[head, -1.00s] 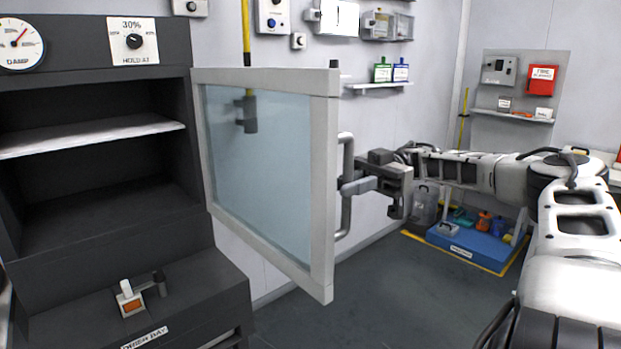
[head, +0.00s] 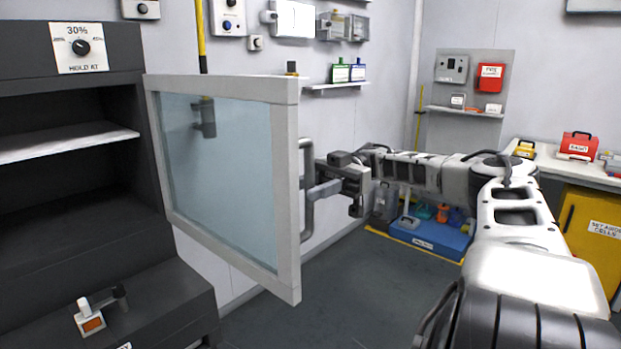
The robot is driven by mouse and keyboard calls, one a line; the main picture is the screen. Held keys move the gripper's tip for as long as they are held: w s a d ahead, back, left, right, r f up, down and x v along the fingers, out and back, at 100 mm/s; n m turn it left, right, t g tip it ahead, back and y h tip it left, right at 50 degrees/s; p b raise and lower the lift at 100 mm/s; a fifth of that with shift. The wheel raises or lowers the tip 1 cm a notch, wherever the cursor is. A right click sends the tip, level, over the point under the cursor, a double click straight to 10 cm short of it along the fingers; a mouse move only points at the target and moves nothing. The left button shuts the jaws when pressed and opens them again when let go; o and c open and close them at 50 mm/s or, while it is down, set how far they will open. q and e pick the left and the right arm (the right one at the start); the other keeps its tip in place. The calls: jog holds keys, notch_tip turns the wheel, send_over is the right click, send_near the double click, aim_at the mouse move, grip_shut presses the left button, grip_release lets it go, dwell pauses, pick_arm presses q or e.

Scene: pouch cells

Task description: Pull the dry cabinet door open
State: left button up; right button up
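The dry cabinet door (head: 288,190), a pale frame around a bluish glass pane, stands swung well out from the dark cabinet (head: 60,228), whose inside and shelf are exposed. A grey bar handle (head: 306,160) stands on the door's outer face near its free edge. My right gripper (head: 318,190) reaches in from the right with its fingers closed around the handle's middle. The exact finger contact is small and partly hidden. My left gripper is out of view.
A humidity dial (head: 82,47) sits atop the cabinet, and a lower ledge with an orange-marked switch (head: 90,318) juts out below. A blue floor tray (head: 430,236) and a bench (head: 565,172) over a yellow cabinet (head: 592,235) lie right. Dark floor is clear beneath the door.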

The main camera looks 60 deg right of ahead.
aim_at(310, 160)
jog(key=r+p, duration=0.1)
jog(key=r, duration=0.1)
jog(key=a+r+p, duration=0.1)
jog(key=s+r+p, duration=0.1)
jog(key=r, duration=0.1)
jog(key=shift+a+r, duration=0.2)
jog(key=shift+r, duration=0.1)
jog(key=a+r, duration=0.1)
jog(key=s+a+r, duration=0.1)
jog(key=a+r+b, duration=0.1)
jog(key=shift+s+r, duration=0.25)
jog(key=shift+r, duration=0.05)
jog(key=o, duration=0.7)
jog(key=s+a, duration=0.1)
jog(key=s+a+r+b, duration=0.1)
jog(key=shift+a+r, duration=0.2)
jog(key=shift+a, duration=0.15)
jog(key=s+a, duration=0.1)
jog(key=s+a+r, duration=0.1)
jog(key=s, duration=0.1)
jog(key=shift+s+a+r, duration=0.2)
jog(key=shift+a+r, duration=0.2)
jog(key=c, duration=0.7)
pick_arm(q)
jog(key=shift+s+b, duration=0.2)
jog(key=shift+b, duration=0.1)
pick_arm(e)
jog(key=shift+s+a+r, duration=0.2)
jog(key=shift+a+r, duration=0.1)
jog(key=shift+a, duration=0.4)
